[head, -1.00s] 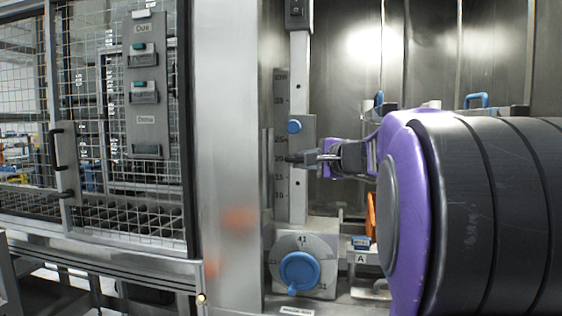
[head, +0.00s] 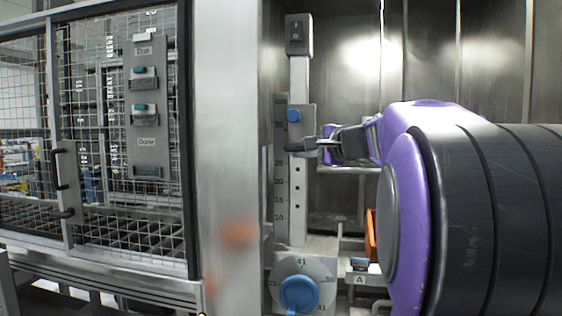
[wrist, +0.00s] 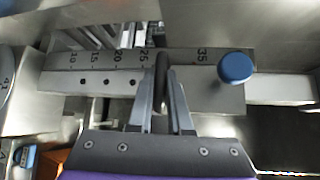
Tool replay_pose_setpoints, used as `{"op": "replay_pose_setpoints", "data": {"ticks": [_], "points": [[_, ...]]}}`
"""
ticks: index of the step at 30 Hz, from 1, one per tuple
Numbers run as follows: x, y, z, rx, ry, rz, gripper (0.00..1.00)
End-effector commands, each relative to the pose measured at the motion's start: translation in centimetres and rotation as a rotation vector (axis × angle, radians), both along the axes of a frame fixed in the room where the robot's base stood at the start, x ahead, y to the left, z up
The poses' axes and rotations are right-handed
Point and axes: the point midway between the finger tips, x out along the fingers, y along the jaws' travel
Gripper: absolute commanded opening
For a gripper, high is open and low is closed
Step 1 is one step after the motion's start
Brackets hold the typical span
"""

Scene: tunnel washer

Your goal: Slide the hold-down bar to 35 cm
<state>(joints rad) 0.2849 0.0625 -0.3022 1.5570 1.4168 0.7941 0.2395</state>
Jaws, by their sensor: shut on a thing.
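The hold-down bar is a grey sliding plate (head: 306,117) with a blue round knob (head: 294,115), on an upright post (head: 298,215) with holes in the head view. A numbered scale (head: 281,190) runs beside the post. My gripper (head: 318,146) is shut on the dark handle of the bar, at the plate's lower part. In the wrist view the jaws close around the handle (wrist: 162,72), close to the 25 mark, while the blue knob (wrist: 235,68) lies beyond the 35 mark. The 30 label and the exact reading edge are hidden or unclear.
Below the post is a blue dial (head: 299,293) marked 41. A black switch box (head: 298,34) tops the post. An orange part (head: 371,234) and a block labelled A (head: 360,279) sit to the right. A mesh door (head: 115,150) stands at left.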

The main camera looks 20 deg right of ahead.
Motion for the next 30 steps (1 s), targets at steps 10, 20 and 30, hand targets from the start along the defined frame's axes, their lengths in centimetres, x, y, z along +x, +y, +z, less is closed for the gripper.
{"op": "replay_pose_setpoints", "data": {"ticks": [10, 20, 30], "points": [[0.0, 0.0, 2.2, -0.001, -0.007, -0.001, 0.0], [0.0, 0.0, 2.2, 0.0, -0.007, -0.001, 0.47], [0.0, 0.0, 1.9, 0.0, -0.002, 0.0, 0.47]]}}
